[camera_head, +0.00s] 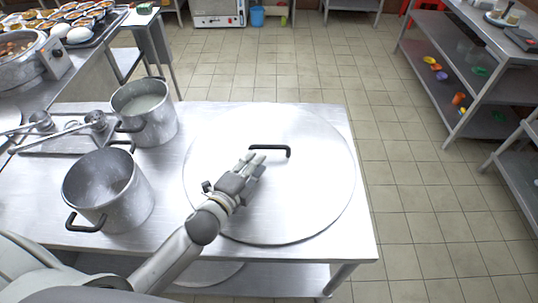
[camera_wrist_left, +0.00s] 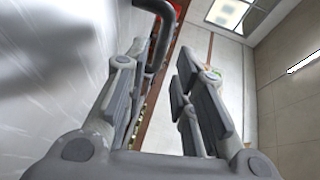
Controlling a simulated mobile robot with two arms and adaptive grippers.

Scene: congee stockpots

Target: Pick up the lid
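The lid (camera_head: 310,190) is a large, round, flat metal disc lying on the steel table, with a black bar handle (camera_head: 272,148) near its middle. My left gripper (camera_head: 255,160) is above the lid, its fingertips close to the handle's left end. In the left wrist view the fingers stand apart, with an empty gap between them (camera_wrist_left: 158,70). The dark handle (camera_wrist_left: 168,22) shows there beyond the tips, partly behind the left finger. I cannot tell whether it touches. My right gripper is in neither view.
Two open pots, a front one (camera_head: 110,190) and a back one holding pale liquid (camera_head: 145,108), stand left of the lid on the steel table (camera_head: 165,225). Ladles (camera_head: 60,132) lie farther left. Tiled floor (camera_head: 410,200) is clear right of the table; shelves (camera_head: 465,70) stand beyond.

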